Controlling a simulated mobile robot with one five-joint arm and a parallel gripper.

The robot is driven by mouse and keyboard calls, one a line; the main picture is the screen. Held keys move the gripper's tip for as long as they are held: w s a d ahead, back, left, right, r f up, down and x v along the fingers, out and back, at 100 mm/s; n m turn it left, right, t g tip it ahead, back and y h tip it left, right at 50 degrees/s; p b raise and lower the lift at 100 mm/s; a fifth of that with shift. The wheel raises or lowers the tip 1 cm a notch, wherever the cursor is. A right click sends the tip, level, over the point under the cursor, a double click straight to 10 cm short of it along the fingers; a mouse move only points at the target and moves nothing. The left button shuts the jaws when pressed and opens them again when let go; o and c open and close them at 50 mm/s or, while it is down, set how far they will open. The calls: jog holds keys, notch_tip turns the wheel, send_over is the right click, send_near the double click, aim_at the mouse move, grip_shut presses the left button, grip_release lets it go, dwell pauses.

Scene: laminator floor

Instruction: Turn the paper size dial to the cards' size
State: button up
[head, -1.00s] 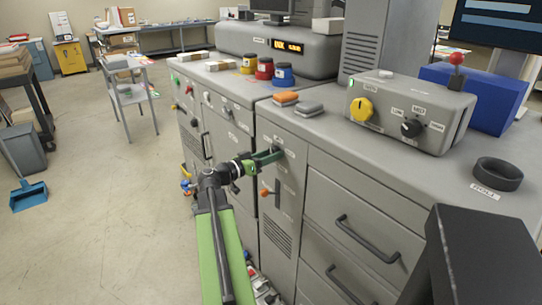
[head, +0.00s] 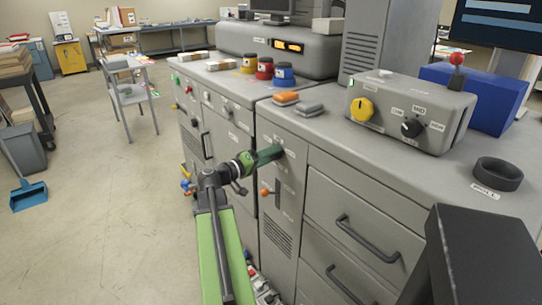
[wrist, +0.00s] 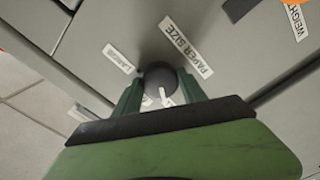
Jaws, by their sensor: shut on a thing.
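The paper size dial (wrist: 160,80) is a dark round knob with a white pointer mark, on the grey cabinet front. A white "PAPER SIZE" label (wrist: 187,46) is beside it, and a smaller label (wrist: 118,58) sits to its left. My gripper (wrist: 158,92) has its two green fingers on either side of the knob, shut on it. In the head view my gripper (head: 275,152) reaches the upper cabinet front, and its fingers largely hide the dial. The cards cannot be made out with certainty.
An orange-knobbed lever (head: 265,192) is just below my gripper. Drawers with dark handles (head: 355,235) are to the right. A control box with a yellow knob (head: 362,108) stands on top. Open floor (head: 110,210) lies to the left.

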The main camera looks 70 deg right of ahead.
jog(key=shift+s, duration=0.1)
dwell(0.5)
jog(key=o, duration=1.4)
jog(key=shift+c, duration=0.2)
jog(key=shift+a, duration=0.1)
jog(key=v, duration=1.7)
jog(key=shift+a, duration=0.1)
